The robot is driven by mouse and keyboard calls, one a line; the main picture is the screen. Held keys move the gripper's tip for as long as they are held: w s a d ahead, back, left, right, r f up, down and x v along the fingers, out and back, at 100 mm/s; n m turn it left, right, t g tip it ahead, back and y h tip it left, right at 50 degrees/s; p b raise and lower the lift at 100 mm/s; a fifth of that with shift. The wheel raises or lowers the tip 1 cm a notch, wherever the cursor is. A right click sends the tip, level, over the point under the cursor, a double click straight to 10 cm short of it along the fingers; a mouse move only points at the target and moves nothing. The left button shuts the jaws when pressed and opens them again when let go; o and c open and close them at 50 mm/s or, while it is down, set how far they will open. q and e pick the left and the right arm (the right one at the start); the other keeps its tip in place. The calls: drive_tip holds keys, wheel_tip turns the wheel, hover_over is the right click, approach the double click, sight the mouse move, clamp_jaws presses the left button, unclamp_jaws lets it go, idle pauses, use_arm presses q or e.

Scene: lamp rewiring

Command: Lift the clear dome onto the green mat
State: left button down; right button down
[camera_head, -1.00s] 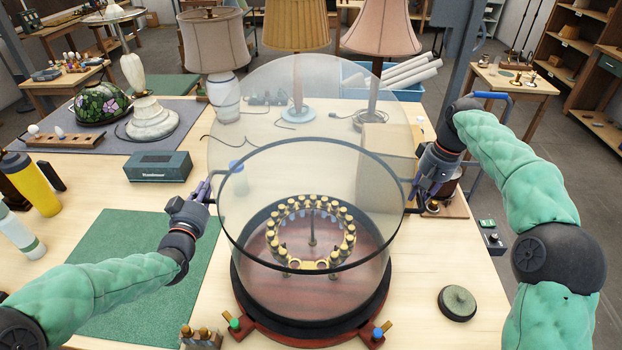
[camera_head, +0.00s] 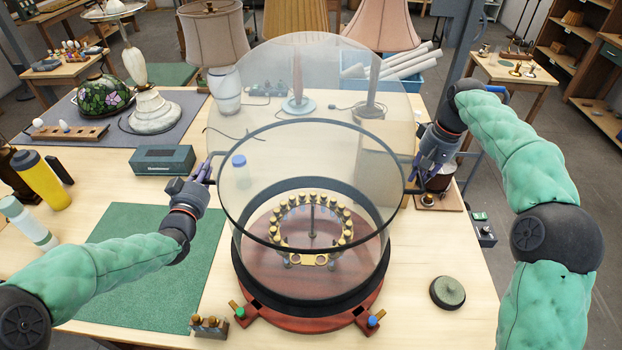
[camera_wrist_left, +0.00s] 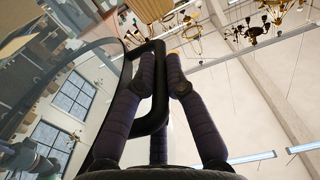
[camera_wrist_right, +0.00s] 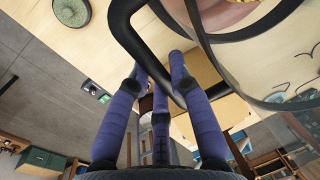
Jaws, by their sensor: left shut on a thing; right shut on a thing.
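The clear dome (camera_head: 320,88) has a dark rim ring (camera_head: 310,250) with a handle on each side. The ring hangs above the round dark-red base (camera_head: 300,322), which carries a black collar and an inner ring of brass sockets (camera_head: 313,220). My left gripper (camera_head: 205,175) is shut on the dome's left handle; the dark handle bar (camera_wrist_left: 157,85) is between its fingers in the left wrist view. My right gripper (camera_head: 415,182) is shut on the right handle; its bar (camera_wrist_right: 135,35) shows in the right wrist view. The green mat (camera_head: 140,255) lies left of the base, bare.
A dark box (camera_head: 162,160) stands behind the mat, and a yellow bottle (camera_head: 40,180) and a white bottle (camera_head: 28,222) to its left. A small socket block (camera_head: 210,326) sits at the mat's front right corner. A round green-grey disc (camera_head: 447,292) lies right of the base.

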wheel_tip(320, 180, up, 14)
drive_tip(key=p, duration=1.3)
drive_tip(key=shift+f, duration=0.2)
idle(0.6)
